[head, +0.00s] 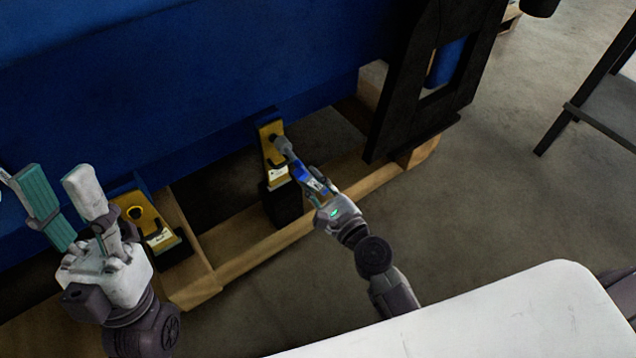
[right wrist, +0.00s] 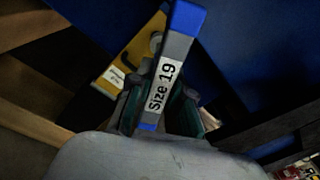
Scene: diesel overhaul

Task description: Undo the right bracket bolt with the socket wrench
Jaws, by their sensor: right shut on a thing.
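The right yellow bracket (head: 267,132) stands on a black block under the blue engine; it also shows behind the tool in the right wrist view (right wrist: 143,50). My right gripper (head: 313,186) is shut on the socket wrench (head: 299,170), which has a grey and blue handle labelled "Size 19" in the right wrist view (right wrist: 180,48). The wrench's dark socket end (head: 282,145) points at the upper part of the bracket and appears to touch it. The right bracket bolt is hidden behind the socket. My left gripper (head: 54,190) is open and empty at the left.
A second yellow bracket (head: 128,201) with a bolt sits to the left, near my left gripper. A wooden pallet frame (head: 250,245) runs below the engine (head: 180,80). A black upright stand (head: 415,90) is right of the bracket.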

